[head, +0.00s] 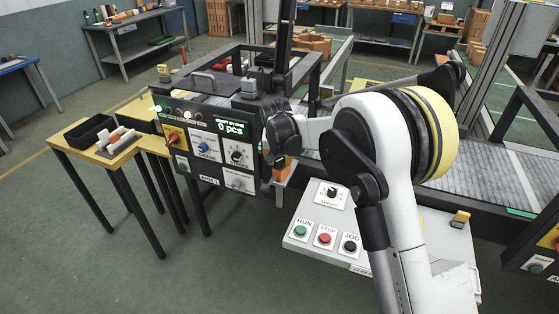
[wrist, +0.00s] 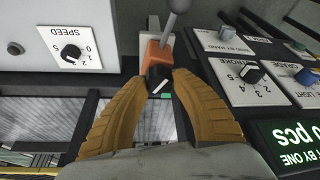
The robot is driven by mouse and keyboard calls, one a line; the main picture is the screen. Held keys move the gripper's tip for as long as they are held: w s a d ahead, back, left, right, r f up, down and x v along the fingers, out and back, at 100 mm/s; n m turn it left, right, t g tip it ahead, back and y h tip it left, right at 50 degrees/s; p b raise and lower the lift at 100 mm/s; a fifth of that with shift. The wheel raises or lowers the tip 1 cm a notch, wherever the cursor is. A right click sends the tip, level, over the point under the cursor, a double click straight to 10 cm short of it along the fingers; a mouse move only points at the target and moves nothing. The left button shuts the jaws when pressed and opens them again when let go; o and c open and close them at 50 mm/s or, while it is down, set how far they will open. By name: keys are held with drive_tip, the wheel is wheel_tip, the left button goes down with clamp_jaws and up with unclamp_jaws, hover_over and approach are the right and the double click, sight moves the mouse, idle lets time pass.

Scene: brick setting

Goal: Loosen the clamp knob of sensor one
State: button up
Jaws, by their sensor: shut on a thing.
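In the wrist view, a black knob (wrist: 159,82) with a white pointer line sits on the end of an orange sensor block (wrist: 157,52). A grey rod with a rounded end (wrist: 176,8) stands beside the block. The two ribbed yellow fingers of my gripper (wrist: 160,76) are shut on the black knob, one on each side. In the head view, an orange part (head: 281,162) shows beside the black control panel (head: 213,177), and my wrist hides the knob and fingertips. I cannot read a label for the sensor.
The panel, with several knobs and a green display reading 0 pcs (head: 232,128), is close to my gripper. A white box (head: 332,235) with a speed dial and run, stop and jog buttons stands below my arm. A grey roller conveyor (head: 485,168) runs to the right.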

drive_tip(key=n+y, duration=0.2)
drive_tip(key=n, duration=0.3)
drive_tip(key=shift+p, duration=0.35)
drive_tip(key=n+g+y, duration=0.1)
drive_tip(key=n, duration=0.2)
drive_tip(key=n+g, duration=0.1)
drive_tip(key=n, duration=0.2)
drive_tip(key=shift+y+p, duration=0.35)
drive_tip(key=shift+y, duration=0.05)
drive_tip(key=n+g, duration=0.1)
drive_tip(key=n, duration=0.2)
drive_tip(key=n+g+p, duration=0.1)
drive_tip(key=n, duration=0.1)
drive_tip(key=shift+n+y, duration=0.4)
drive_tip(key=n+g+p, duration=0.1)
drive_tip(key=n+g, duration=0.1)
drive_tip(key=n, duration=0.3)
drive_tip(key=shift+n, duration=0.4)
drive_tip(key=o, duration=1.2)
